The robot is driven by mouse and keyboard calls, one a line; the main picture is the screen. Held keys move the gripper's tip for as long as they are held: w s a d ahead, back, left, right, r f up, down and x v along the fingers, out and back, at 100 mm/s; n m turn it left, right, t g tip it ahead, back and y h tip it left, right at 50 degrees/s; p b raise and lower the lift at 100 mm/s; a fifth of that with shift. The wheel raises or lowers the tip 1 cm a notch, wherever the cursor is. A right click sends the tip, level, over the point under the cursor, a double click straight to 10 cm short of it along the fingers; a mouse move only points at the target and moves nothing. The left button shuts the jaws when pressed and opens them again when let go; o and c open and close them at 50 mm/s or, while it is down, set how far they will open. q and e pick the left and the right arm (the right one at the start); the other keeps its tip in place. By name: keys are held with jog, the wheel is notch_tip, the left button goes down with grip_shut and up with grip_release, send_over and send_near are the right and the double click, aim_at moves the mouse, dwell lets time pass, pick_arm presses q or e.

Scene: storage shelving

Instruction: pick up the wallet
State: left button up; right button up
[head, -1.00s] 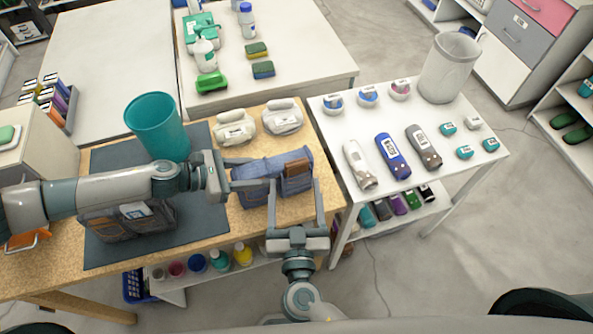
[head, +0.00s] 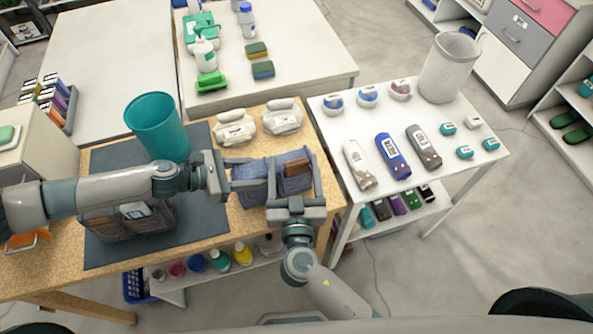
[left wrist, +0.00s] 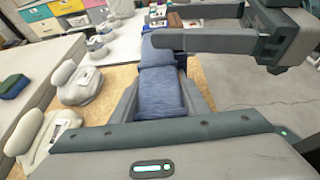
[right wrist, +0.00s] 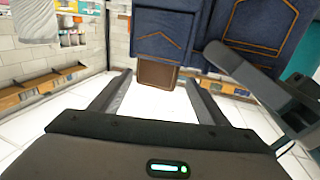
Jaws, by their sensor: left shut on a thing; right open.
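The brown wallet (head: 298,167) sticks out of a pocket of the folded blue jeans (head: 252,196). In the right wrist view the wallet (right wrist: 158,74) shows just below the pocket edge; the rest of it is hidden inside. My left gripper (head: 245,178) is shut on the jeans, which also show between its fingers in the left wrist view (left wrist: 160,92). My right gripper (head: 295,180) is open, its fingers reaching toward the jeans on either side of the wallet. The wallet lies ahead between those fingertips, with no visible grip on it.
A teal bin (head: 157,127) stands behind my left arm. Two pale objects (head: 236,128) sit behind the held jeans. A white table (head: 335,135) with bottles stands to the right.

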aim_at(296, 156)
jog(key=shift+w+d+f, duration=0.1)
jog(key=shift+w+d, duration=0.1)
jog(key=shift+w, duration=1.1)
jog(key=shift+w+d+f, duration=0.1)
jog(key=shift+w+d, duration=0.1)
jog(key=shift+w, duration=1.05)
jog(key=shift+c, duration=0.4)
jog(key=c, duration=1.1)
jog(key=shift+o, duration=0.2)
jog(key=shift+r, duration=0.1)
notch_tip(296, 156, up, 10)
pick_arm(q)
jog(key=o, duration=1.5)
